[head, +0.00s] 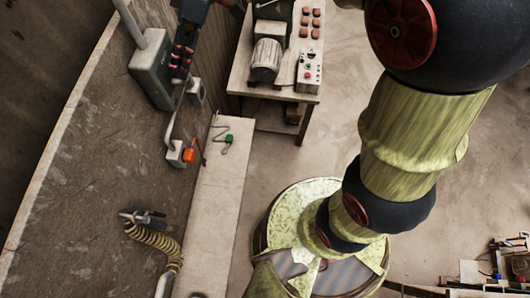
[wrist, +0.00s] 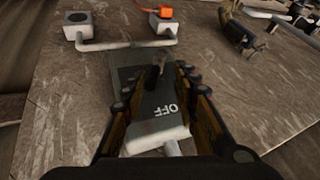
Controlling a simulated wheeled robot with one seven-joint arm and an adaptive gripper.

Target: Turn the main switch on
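The main switch is a grey-green box on the wall panel, seen in the head view (head: 150,68) and in the wrist view (wrist: 135,112). White letters on it read OFF. A dark lever (wrist: 159,65) stands out from the box's upper part in the wrist view. My gripper (wrist: 155,80) is open, with one finger on each side of the lever. Gaps show between the fingers and the lever, and the tips partly cover the box's edges. In the head view my gripper (head: 183,62) is close to the box's right side, and the lever cannot be made out.
A conduit (wrist: 130,45) links the box to grey outlets (wrist: 78,25). An orange plug (head: 188,155) sits lower on the panel, above a coiled hose (head: 155,240). A narrow pale bench (head: 215,210) runs along the wall. A table with a machine (head: 266,60) stands beyond.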

